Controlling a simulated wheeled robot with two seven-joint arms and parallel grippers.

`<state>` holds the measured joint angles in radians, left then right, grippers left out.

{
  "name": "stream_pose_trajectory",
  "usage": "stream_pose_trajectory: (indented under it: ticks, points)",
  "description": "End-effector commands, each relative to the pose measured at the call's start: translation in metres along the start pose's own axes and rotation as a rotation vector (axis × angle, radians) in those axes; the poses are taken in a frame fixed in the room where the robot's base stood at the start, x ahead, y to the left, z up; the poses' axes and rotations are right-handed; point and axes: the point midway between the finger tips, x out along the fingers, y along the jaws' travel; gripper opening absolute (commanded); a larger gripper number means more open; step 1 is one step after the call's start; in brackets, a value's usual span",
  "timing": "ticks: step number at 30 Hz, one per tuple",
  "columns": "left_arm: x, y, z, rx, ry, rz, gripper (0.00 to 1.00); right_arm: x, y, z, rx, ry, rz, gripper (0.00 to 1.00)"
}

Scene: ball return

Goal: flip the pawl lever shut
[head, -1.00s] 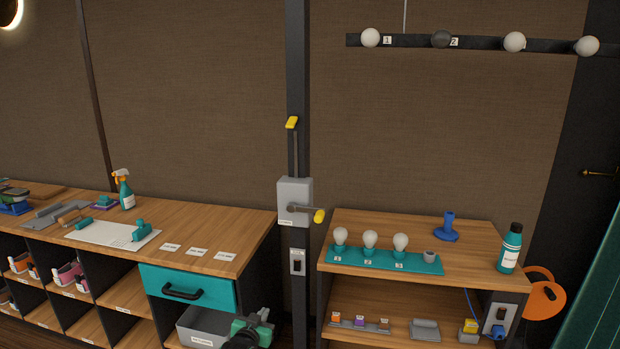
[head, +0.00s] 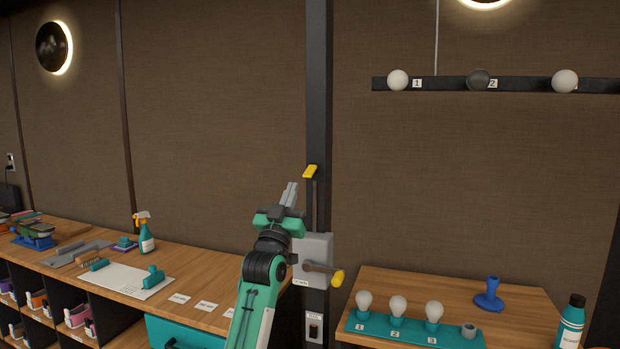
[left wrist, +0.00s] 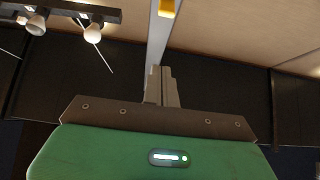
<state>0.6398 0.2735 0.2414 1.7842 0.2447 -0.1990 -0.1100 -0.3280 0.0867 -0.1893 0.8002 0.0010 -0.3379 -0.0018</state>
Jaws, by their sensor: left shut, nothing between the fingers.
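A grey winch box (head: 312,262) is fixed to the dark post. A thin upright lever with a yellow tip (head: 310,171) rises above it; the yellow tip also shows at the top of the left wrist view (left wrist: 167,8). A crank with a yellow knob (head: 338,278) sticks out to the right of the box. I cannot tell for certain which is the pawl lever; the upright one looks likelier. My left gripper (head: 291,188) is shut and empty, pointing up, just left of and below the yellow tip in the picture. My left arm covers the box's left edge. My right gripper is out of view.
The dark post (head: 318,80) runs up the wall. A switch (head: 314,328) sits below the box. A wooden counter (head: 210,262) is at left and a shelf with bulbs on a teal rack (head: 410,330) at right. A lamp bar (head: 520,84) hangs at upper right.

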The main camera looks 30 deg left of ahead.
Motion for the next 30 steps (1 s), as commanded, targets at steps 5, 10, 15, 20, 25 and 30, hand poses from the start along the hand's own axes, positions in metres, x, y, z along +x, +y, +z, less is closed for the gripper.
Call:
stream_pose_trajectory:
  ticks: [5, 10, 15, 20, 25, 30]
  points:
    - [0.001, 0.0, 0.001, 0.0, -0.002, 0.0, 0.0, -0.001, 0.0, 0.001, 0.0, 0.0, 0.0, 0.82]
    - [0.018, 0.0, -0.001, 0.0, -0.002, 0.001, 0.0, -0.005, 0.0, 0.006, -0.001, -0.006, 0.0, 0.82]
    - [0.052, 0.0, -0.002, 0.001, -0.002, 0.0, 0.0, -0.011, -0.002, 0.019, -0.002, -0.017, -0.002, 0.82]
    - [0.086, 0.0, -0.002, 0.0, -0.003, 0.0, 0.0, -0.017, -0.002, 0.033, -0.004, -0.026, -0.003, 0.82]
    - [0.098, 0.0, 0.013, 0.002, -0.009, 0.001, 0.0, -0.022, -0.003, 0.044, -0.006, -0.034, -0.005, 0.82]
    - [0.09, 0.0, 0.032, 0.002, -0.005, 0.001, 0.0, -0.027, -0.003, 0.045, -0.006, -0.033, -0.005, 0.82]
